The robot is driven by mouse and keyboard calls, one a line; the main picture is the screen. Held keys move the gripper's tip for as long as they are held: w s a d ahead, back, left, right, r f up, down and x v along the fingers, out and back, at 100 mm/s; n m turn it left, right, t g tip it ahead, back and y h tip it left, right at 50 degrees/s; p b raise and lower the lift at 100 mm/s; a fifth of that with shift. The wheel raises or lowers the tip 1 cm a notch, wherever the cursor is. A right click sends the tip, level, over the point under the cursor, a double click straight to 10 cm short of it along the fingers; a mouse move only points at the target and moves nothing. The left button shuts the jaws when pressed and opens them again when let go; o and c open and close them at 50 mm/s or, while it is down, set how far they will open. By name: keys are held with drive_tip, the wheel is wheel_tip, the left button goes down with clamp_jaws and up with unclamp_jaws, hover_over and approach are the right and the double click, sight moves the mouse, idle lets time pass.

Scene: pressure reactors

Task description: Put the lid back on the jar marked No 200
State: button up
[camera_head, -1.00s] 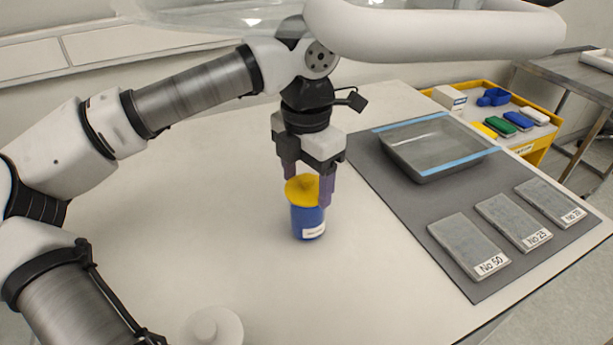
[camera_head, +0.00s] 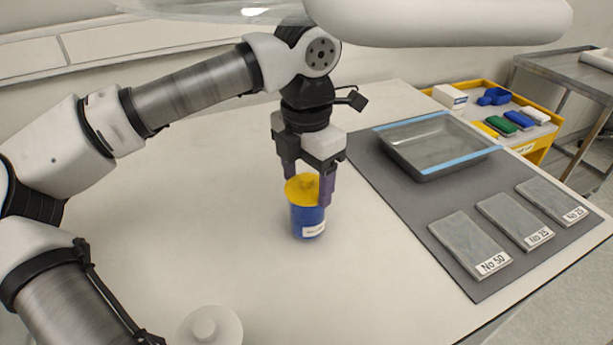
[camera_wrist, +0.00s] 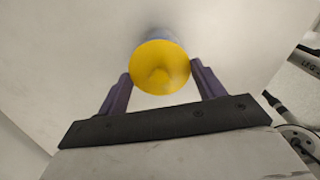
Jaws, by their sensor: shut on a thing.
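A blue jar (camera_head: 307,222) with a white label stands upright on the white table in the head view; the label's writing is too small to read. A yellow lid (camera_head: 302,188) is at the jar's mouth. I cannot tell whether it is fully seated. My gripper (camera_head: 308,187) points down over the jar, its purple fingers shut on the yellow lid from both sides. In the wrist view the round yellow lid (camera_wrist: 160,68) lies between the fingertips and hides most of the jar, with a little blue showing behind it.
A white knobbed lid or jar top (camera_head: 210,328) is at the front edge of the view. To the right, a grey mat (camera_head: 385,195) holds a grey tray (camera_head: 435,172) and several labelled slabs (camera_head: 468,245). A yellow cart (camera_head: 540,150) stands beyond. The table around the jar is clear.

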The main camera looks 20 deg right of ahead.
drive_tip(key=o, duration=1.2)
drive_tip(key=shift+r+p, duration=2.4)
drive_tip(key=shift+r, duration=1.15)
drive_tip(key=shift+c, duration=0.4)
clamp_jaws()
